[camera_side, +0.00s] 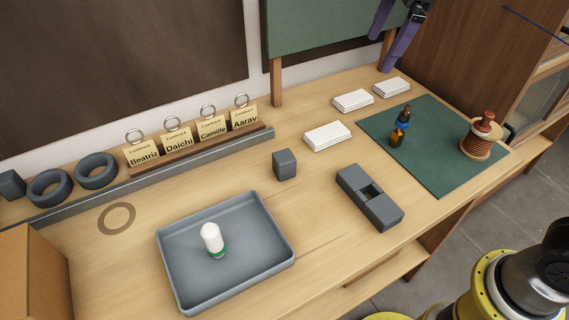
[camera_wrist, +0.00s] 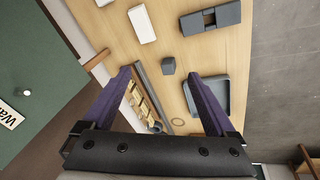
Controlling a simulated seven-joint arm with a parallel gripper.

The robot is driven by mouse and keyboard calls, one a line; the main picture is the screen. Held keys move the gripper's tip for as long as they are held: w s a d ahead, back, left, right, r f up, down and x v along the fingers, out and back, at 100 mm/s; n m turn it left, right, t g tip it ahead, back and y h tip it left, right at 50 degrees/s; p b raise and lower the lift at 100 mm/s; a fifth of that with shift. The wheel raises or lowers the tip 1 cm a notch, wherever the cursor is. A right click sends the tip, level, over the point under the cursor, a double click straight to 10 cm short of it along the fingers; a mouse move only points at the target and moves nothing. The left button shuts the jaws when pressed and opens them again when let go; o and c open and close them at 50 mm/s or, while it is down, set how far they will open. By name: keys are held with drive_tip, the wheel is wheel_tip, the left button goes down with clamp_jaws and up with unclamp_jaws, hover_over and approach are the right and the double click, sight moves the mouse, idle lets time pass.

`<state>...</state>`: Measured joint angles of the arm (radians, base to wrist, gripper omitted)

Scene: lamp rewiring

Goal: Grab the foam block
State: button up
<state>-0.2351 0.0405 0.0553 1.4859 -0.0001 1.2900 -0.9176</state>
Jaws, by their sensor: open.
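A small dark grey block (camera_side: 284,165), which may be the foam block, stands on the wooden bench behind the grey tray. It also shows in the wrist view as a grey block (camera_wrist: 168,66) between my fingertips in the picture, well beyond them. A longer grey block with a square gap (camera_side: 370,198) lies to its right, and another grey block (camera_side: 12,185) is at the far left. I cannot tell by look which is foam. My gripper (camera_wrist: 160,74) has purple fingers spread wide, with nothing between them. In the side view it is at the top right, partly cut off.
The grey tray (camera_side: 172,270) holds a white capsule-like item with a green band (camera_side: 212,240). Behind stand ring-topped name tags (camera_side: 178,141) on a ledge. White boxes (camera_side: 327,135) and a green mat (camera_side: 437,165) with a bottle and spool lie right. Bench around the small block is clear.

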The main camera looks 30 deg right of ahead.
drive_tip(key=w+a+f+n+g, duration=0.1)
drive_tip(key=w+a+f+n, duration=0.1)
drive_tip(key=w+a+f, duration=0.3)
drive_tip(key=n+g, duration=0.2)
hover_over(284, 156)
wheel_tip(284, 156, down, 11)
drive_tip(key=shift+h, duration=0.3)
drive_tip(key=f, duration=0.7)
drive_tip(key=shift+s+a, duration=0.1)
drive_tip(key=shift+s, duration=0.15)
drive_tip(key=shift+w+f, duration=0.15)
drive_tip(key=shift+f, duration=1.35)
drive_tip(key=shift+w+f, duration=0.1)
drive_tip(key=shift+f, duration=1.4)
drive_tip(key=c, duration=1.4)
drive_tip(key=shift+r, duration=0.15)
